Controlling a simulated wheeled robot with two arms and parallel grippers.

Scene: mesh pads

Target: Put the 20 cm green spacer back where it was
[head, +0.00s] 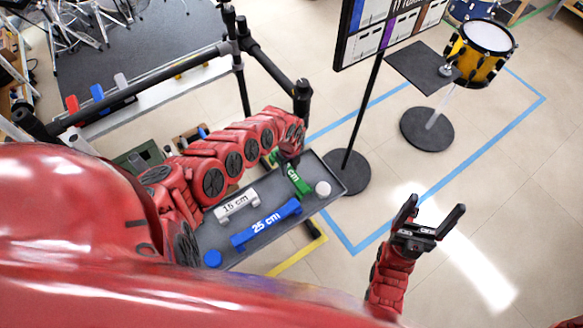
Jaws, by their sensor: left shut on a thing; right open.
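The green spacer (297,181) shows at the right end of the grey tray (264,191), with "cm" readable on it; its number is hidden. My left gripper (287,152) is shut on its far end, and red arm links hide part of the grip. I cannot tell whether the spacer touches the tray. A white 15 cm spacer (237,206) and a blue 25 cm spacer (266,224) lie in the tray to its left. My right gripper (431,222) is open and empty, over the floor right of the tray.
A white ball (323,188) and a blue round piece (213,258) are in the tray. A black rack bar (150,80) runs behind it. A sign stand base (346,173) stands close to the tray's right end. A yellow drum (480,52) stands farther back.

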